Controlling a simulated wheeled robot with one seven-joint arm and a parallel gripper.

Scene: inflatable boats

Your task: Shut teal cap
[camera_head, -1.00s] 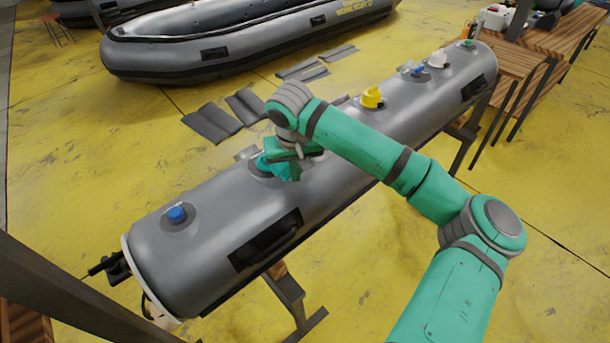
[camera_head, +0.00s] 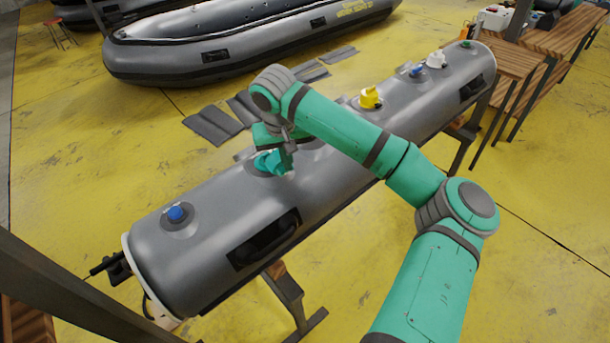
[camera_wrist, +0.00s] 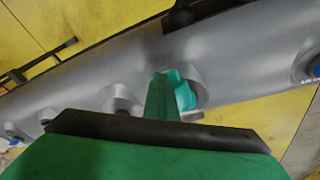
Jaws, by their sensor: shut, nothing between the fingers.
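The teal cap (camera_head: 270,163) sits on the grey inflatable tube, left of the tube's middle in the head view. It also shows in the wrist view (camera_wrist: 186,93), partly hidden behind my gripper. My gripper (camera_head: 288,170) is shut and empty, right beside the cap's right side. In the wrist view my gripper's fingers (camera_wrist: 161,95) overlap the cap's left edge. I cannot tell whether they touch it. How far the cap is closed is hard to see.
The grey tube (camera_head: 200,260) lies on stands. It carries a blue cap (camera_head: 175,213) at the near end, and a yellow cap (camera_head: 370,98) and a white cap (camera_head: 436,60) farther along. A grey boat (camera_head: 200,60) lies behind on the yellow floor. A wooden bench (camera_head: 540,45) stands at right.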

